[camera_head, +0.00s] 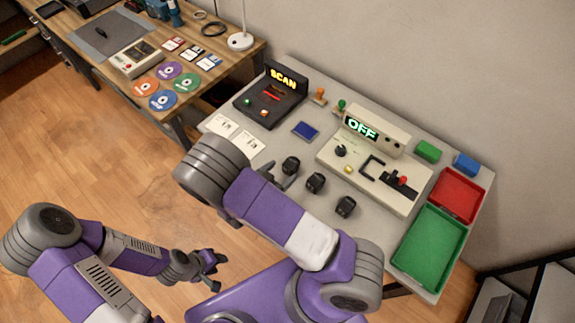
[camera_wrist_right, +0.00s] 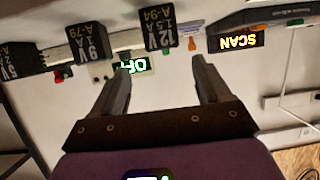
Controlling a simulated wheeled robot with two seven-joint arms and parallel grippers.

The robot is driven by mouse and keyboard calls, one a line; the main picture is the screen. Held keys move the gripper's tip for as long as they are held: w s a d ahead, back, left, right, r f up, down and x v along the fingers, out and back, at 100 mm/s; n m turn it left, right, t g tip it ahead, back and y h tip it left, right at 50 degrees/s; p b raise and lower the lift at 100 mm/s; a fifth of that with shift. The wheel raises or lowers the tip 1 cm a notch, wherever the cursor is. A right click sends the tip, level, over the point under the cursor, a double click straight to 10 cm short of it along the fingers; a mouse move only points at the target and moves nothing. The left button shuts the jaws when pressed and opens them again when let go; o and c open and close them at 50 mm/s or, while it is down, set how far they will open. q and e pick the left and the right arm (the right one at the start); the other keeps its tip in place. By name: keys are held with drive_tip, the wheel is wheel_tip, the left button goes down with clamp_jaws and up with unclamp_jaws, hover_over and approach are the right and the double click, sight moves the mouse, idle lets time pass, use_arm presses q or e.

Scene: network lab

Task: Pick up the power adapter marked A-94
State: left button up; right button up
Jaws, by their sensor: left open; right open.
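Three black power adapters stand in a diagonal row on the grey table. In the right wrist view, which is upside down, the adapter marked 12V 1.5A A-94 (camera_wrist_right: 158,28) is ahead of the fingers, near their midline. It matches the leftmost adapter (camera_head: 291,165) in the head view. Another is marked 9V 1A A-79 (camera_wrist_right: 92,40), and a 5V one (camera_wrist_right: 20,65) is cut off at the edge. My right gripper (camera_wrist_right: 163,66) is open and empty, short of the A-94 adapter; my arm partly hides it in the head view. My left gripper (camera_head: 213,269) is open and empty, off the table.
A SCAN device (camera_head: 270,97), a blue pad (camera_head: 305,131) and paper cards (camera_head: 235,135) are behind and left of the adapters. A beige OFF console (camera_head: 372,165) stands behind them. Red (camera_head: 458,195) and green (camera_head: 430,247) trays are at the right.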

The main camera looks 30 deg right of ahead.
sight(286, 168)
drive_tip(key=shift+w+f, duration=0.2)
drive_tip(key=shift+f, duration=0.45)
drive_tip(key=shift+d+f+b, duration=0.1)
drive_tip(key=shift+d+b, duration=0.05)
drive_tip(key=shift+b, duration=0.2)
drive_tip(key=b+x, duration=0.1)
drive_tip(key=x, duration=0.6)
drive_tip(key=shift+w+f+b, duration=0.15)
drive_tip(key=shift+f+b, duration=0.05)
drive_tip(key=shift+b, duration=0.15)
use_arm(q)
drive_tip(key=f, duration=0.3)
drive_tip(key=shift+w, duration=0.2)
use_arm(e)
drive_tip(key=c, duration=1.2)
